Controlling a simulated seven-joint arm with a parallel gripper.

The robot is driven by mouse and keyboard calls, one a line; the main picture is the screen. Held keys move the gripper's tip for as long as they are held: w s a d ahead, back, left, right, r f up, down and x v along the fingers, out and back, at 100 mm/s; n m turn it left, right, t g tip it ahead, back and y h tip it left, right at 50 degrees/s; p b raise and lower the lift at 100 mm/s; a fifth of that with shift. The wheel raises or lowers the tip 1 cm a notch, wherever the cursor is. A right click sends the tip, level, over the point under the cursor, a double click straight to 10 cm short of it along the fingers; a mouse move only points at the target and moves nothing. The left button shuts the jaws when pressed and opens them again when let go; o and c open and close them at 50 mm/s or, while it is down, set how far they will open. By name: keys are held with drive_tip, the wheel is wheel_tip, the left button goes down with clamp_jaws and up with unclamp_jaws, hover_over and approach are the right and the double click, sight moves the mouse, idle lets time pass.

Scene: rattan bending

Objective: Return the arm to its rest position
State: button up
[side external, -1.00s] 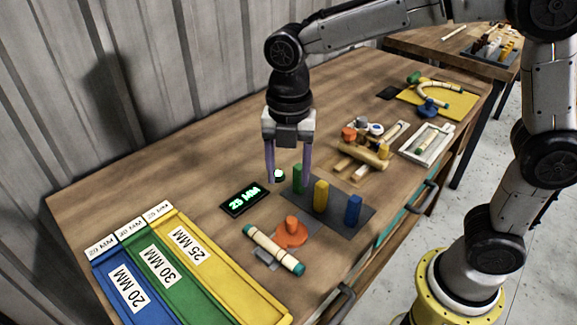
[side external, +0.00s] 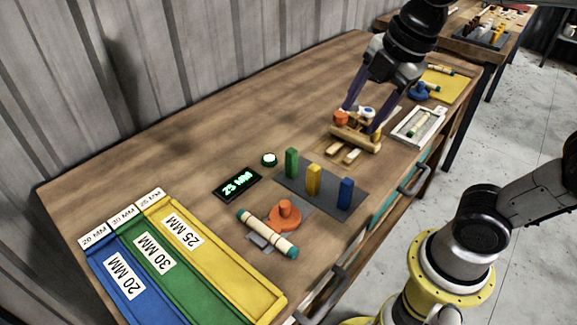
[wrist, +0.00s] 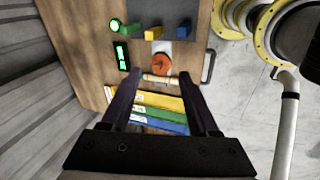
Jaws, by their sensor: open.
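My gripper (side external: 362,118) is open and empty. In the side view it is at the right part of the workbench, and its two purple-grey fingers show in front of or above the wooden clamp fixture (side external: 357,138); I cannot tell the exact height. In the wrist view the fingers of my gripper (wrist: 168,100) are spread wide with nothing between them touching. The wrist view looks down the bench toward the rattan piece (wrist: 157,79) and the coloured trays.
The rattan piece with green ends (side external: 267,234) lies by an orange knob (side external: 285,214). Green, yellow and blue posts (side external: 313,180) stand on a grey plate. A display (side external: 237,184) reads 25 MM. Blue, green and yellow trays (side external: 222,262) lie front left. The back left bench is clear.

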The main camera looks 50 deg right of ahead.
drive_tip(key=s+d+f+m+t, duration=0.1)
drive_tip(key=s+f+m, duration=0.4)
drive_tip(key=m, duration=1.1)
drive_tip(key=s+d, duration=0.1)
drive_tip(key=s, duration=0.1)
drive_tip(key=shift+s+d+m+t, duration=0.3)
drive_tip(key=shift+s+d+t, duration=0.05)
drive_tip(key=shift+s+t, duration=0.05)
